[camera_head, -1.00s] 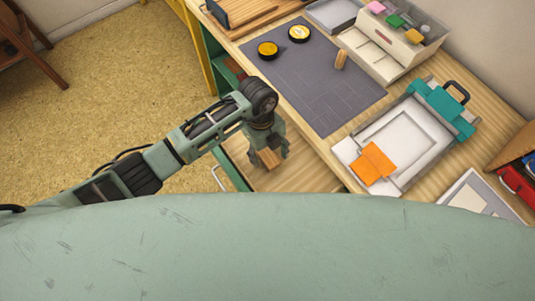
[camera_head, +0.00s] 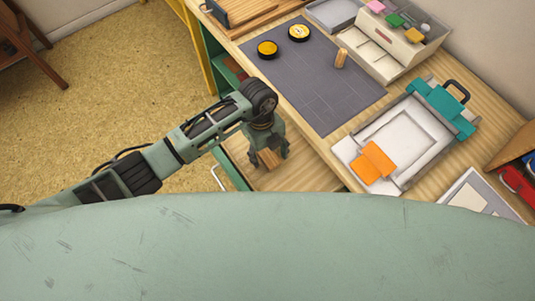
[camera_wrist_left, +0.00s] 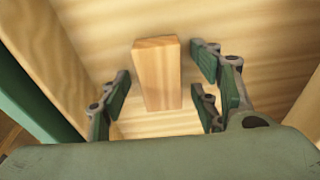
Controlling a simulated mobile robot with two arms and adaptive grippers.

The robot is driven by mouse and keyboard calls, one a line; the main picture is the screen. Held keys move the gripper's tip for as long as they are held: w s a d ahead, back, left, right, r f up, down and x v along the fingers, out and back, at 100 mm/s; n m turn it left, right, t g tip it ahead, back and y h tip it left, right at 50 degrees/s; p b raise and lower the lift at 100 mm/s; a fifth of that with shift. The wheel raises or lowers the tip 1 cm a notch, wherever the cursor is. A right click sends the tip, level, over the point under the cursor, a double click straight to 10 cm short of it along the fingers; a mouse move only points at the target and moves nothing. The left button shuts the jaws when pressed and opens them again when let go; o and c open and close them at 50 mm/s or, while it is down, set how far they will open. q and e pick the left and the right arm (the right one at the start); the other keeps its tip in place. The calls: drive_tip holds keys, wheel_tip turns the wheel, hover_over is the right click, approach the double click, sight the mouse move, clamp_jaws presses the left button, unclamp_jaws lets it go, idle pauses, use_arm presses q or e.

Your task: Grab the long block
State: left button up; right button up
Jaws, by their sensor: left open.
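The long block (camera_wrist_left: 157,75) is a plain light-wood bar. It lies in an open wooden drawer (camera_head: 310,174) below the desk top. My left gripper (camera_head: 269,160) reaches down into the drawer over the block, and a bit of the block (camera_head: 268,157) shows between its fingers. In the left wrist view my left gripper (camera_wrist_left: 162,88) is open, with its fingers on either side of the block and gaps between them and it. My right gripper is not in view.
On the desk lies a dark grey mat (camera_head: 300,75) with two round inkpads and a small wooden stamp (camera_head: 341,58). A white tray with a teal clamp (camera_head: 441,108) and an orange piece (camera_head: 372,162) stands to the right. The drawer's side wall (camera_wrist_left: 40,95) is close to the left fingers.

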use_arm(q)
drive_tip(key=c, duration=1.3)
